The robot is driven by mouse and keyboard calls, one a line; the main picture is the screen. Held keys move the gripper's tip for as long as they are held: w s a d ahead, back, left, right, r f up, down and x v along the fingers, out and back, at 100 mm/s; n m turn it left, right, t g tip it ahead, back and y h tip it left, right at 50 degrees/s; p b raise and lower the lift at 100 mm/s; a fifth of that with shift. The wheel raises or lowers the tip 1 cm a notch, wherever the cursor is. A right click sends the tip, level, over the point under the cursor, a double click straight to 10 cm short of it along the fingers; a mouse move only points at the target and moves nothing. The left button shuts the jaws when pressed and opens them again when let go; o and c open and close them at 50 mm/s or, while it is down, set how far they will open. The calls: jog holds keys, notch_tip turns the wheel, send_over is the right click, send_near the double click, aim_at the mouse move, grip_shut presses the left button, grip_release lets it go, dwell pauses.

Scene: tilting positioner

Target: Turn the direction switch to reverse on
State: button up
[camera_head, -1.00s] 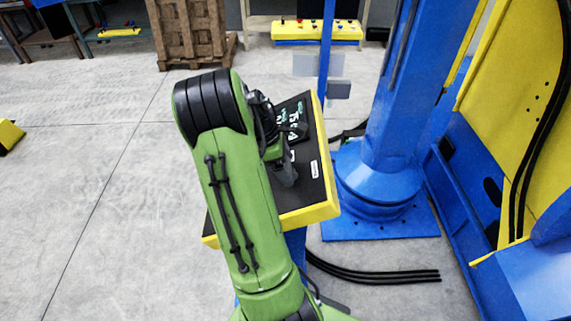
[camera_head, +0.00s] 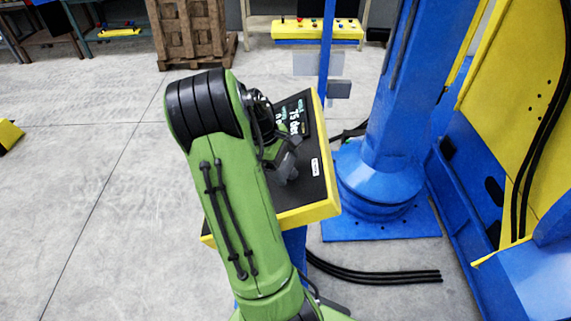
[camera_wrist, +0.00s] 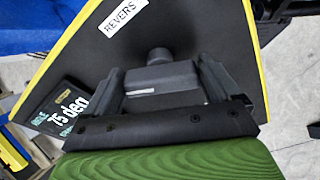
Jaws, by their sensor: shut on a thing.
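The control panel (camera_head: 317,150) is a black face with a yellow rim, below and right of my green arm in the head view. My gripper (camera_head: 284,168) is low over the panel face and partly hidden by my arm. In the wrist view my gripper (camera_wrist: 160,66) is shut on the direction switch (camera_wrist: 158,54), a small dark knob. The fingers hide most of the knob, so its pointing direction cannot be read. A white label (camera_wrist: 122,17) reading "REVERS" lies beside it. A display (camera_wrist: 64,115) shows "75 deg".
The blue positioner column (camera_head: 400,110) stands right of the panel, with a large yellow plate (camera_head: 515,120) beyond it. Black cables (camera_head: 375,275) lie on the floor. A wooden pallet stack (camera_head: 190,30) stands at the back.

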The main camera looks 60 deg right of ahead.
jog(key=m+b, duration=0.1)
jog(key=m, duration=0.2)
jog(key=m+b, duration=0.1)
jog(key=m, duration=0.2)
jog(key=shift+a+f+h, duration=0.15)
jog(key=shift+h, duration=0.15)
jog(key=m+b, duration=0.1)
jog(key=m, duration=0.2)
jog(key=m+b, duration=0.1)
jog(key=m, duration=0.2)
jog(key=shift+w+a+g, duration=0.1)
jog(key=shift+w+g, duration=0.1)
jog(key=shift+g, duration=0.1)
jog(key=shift+m+b, duration=0.3)
jog(key=shift+m, duration=0.1)
jog(key=o, duration=0.8)
jog(key=p+v, duration=0.1)
jog(key=v, duration=0.4)
jog(key=p+v, duration=0.2)
jog(key=v, duration=0.3)
jog(key=p+v, duration=0.2)
jog(key=v, duration=0.4)
jog(key=shift+a+f, duration=0.15)
jog(key=shift+a, duration=0.15)
